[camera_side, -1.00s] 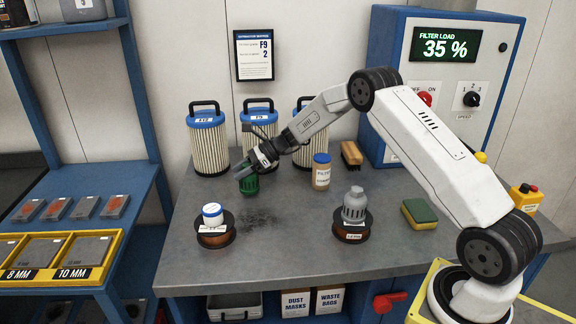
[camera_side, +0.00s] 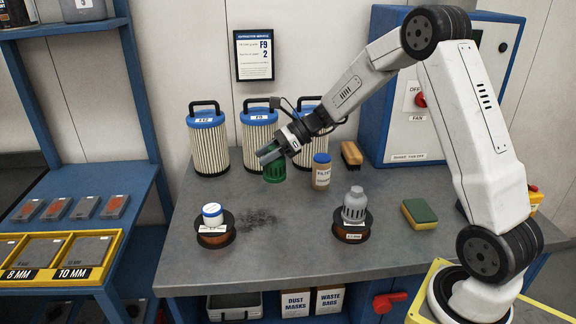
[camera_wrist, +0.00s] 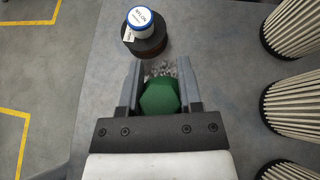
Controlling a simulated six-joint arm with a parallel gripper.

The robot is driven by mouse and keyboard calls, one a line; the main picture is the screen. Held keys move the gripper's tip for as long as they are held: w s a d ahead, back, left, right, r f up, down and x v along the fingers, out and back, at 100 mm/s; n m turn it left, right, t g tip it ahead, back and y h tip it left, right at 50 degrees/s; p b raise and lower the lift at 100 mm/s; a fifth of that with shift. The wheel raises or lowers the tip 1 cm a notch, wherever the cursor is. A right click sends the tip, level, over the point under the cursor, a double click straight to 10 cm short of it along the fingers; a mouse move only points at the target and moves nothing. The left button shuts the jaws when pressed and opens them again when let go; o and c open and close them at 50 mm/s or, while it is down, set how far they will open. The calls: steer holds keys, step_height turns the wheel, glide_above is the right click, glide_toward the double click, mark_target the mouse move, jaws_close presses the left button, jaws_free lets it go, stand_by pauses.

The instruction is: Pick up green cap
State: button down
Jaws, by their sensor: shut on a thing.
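The green cap (camera_side: 274,172) is between the fingers of my gripper (camera_side: 270,158), which is shut on it. It appears held above the grey table, in front of the filter cartridges. In the wrist view the cap (camera_wrist: 160,98) shows as a green hexagonal shape between the two grey fingers (camera_wrist: 162,85). The fingers hide its sides.
Filter cartridges (camera_side: 209,148) stand at the back. A jar (camera_side: 321,175) stands right of the cap. Two copper-coloured spools (camera_side: 215,238) (camera_side: 349,235) carry a white tub and a grey fitting. A sponge (camera_side: 419,213) lies right. The table's front middle is clear, with dark dust (camera_side: 258,217).

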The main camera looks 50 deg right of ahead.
mark_target(275, 162)
steer(key=shift+s+a+r, duration=0.1)
steer(key=shift+s+r, duration=0.25)
steer(key=shift+s, duration=0.4)
steer(key=shift+s+a+r, duration=0.1)
steer(key=shift+s+r, duration=0.2)
steer(key=shift+s, duration=0.4)
